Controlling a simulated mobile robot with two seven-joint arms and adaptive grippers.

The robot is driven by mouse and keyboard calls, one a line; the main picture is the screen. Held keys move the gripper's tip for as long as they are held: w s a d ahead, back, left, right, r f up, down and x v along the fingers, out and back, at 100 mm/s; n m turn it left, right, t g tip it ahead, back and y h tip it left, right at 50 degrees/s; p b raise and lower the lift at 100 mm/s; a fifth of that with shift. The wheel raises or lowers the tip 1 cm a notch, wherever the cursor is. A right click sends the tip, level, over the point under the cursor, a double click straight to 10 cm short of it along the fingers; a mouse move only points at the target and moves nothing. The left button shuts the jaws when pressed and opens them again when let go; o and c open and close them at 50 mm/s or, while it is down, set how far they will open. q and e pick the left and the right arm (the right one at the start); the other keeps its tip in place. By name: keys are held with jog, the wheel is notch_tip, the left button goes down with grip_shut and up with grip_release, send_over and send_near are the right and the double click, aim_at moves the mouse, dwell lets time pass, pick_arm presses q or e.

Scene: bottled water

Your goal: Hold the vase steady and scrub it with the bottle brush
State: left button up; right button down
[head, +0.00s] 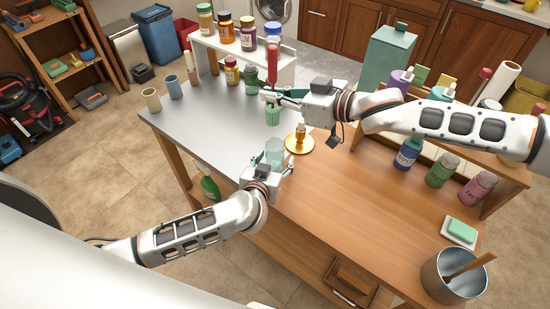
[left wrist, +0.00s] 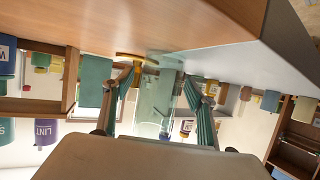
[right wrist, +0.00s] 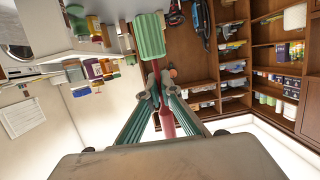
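The vase (head: 275,150) is a clear, pale green glass vessel near the middle of the table. My left gripper (head: 270,164) is closed around it, with a finger on each side in the left wrist view, where the vase (left wrist: 158,100) looks see-through. The bottle brush has a red handle (head: 272,62) and a ribbed green head (head: 272,116). My right gripper (head: 276,97) is shut on its handle. The brush is upright, head down, and appears just above the vase in the head view. The head (right wrist: 150,36) also shows in the right wrist view.
A brass candlestick (head: 299,143) stands close to the right of the vase. Two cups (head: 174,87) stand at the table's left end, jars on a white shelf (head: 245,50) behind. Bottles (head: 440,170), a soap dish (head: 459,232) and a metal pot (head: 455,276) are at right.

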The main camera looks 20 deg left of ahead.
pick_arm(q)
jog(key=shift+s, duration=0.1)
jog(key=v, duration=1.2)
jog(key=shift+r, duration=0.1)
